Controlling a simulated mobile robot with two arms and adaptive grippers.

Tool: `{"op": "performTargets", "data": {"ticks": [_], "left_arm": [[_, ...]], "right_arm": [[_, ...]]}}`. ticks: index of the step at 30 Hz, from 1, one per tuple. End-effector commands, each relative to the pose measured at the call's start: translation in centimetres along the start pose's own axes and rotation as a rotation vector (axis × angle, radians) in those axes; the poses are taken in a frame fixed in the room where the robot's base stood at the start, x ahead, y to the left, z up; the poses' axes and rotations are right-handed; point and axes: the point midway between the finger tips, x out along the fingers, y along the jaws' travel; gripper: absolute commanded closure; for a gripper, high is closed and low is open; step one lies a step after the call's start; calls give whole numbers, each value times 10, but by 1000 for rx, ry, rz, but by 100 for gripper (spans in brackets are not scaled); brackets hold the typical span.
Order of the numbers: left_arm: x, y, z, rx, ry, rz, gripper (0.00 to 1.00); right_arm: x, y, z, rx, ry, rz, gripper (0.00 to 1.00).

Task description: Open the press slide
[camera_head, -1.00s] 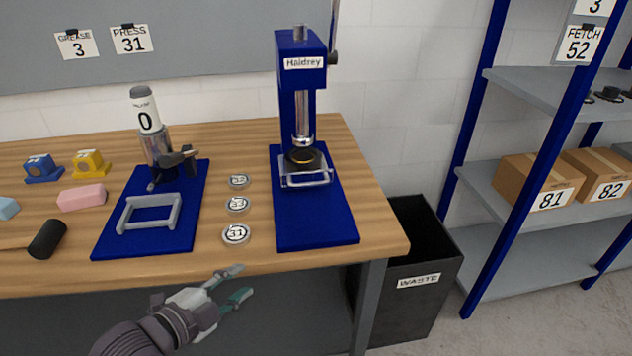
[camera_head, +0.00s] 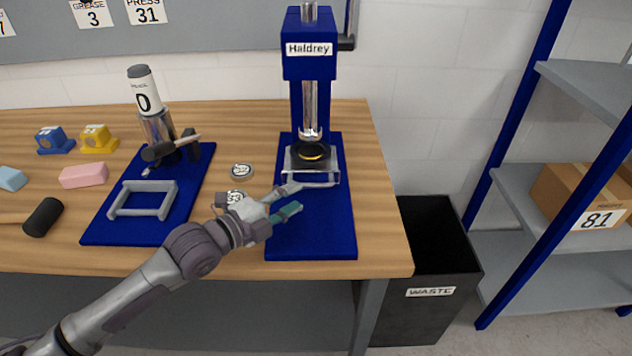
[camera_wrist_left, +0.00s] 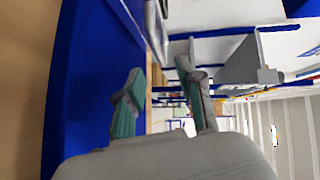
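The blue press (camera_head: 308,62) labelled Haldrey stands on a blue base plate (camera_head: 325,235) on the bench. Its slide (camera_head: 331,168), a light clear-looking tray with a grey handle at the front, sits under the ram with a dark round part with a yellowish ring (camera_head: 313,152) in it. My left gripper (camera_head: 296,198) is open and empty, just in front of the slide; its upper finger overlaps the handle's left part in the head view. In the left wrist view, the fingers (camera_wrist_left: 158,100) are apart, and a grey bar (camera_wrist_left: 155,30), likely the handle, lies ahead of them. My right gripper is not in view.
Left of the press are round tins (camera_head: 242,171), partly hidden by my gripper, and another blue plate (camera_head: 105,228) with a grey handle frame (camera_head: 143,199) and a grease dispenser (camera_head: 156,128). A black waste bin (camera_head: 432,275) stands right of the bench.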

Motion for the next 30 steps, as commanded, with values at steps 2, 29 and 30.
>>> {"op": "performTargets", "data": {"ticks": [2, 29, 30], "left_arm": [[19, -3, -1, -3, 1, -2, 63], [72, 0, 0, 1, -1, 0, 93], [72, 0, 0, 1, -1, 0, 99]], "right_arm": [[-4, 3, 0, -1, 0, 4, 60], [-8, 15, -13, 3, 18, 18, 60], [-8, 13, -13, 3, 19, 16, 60]]}}
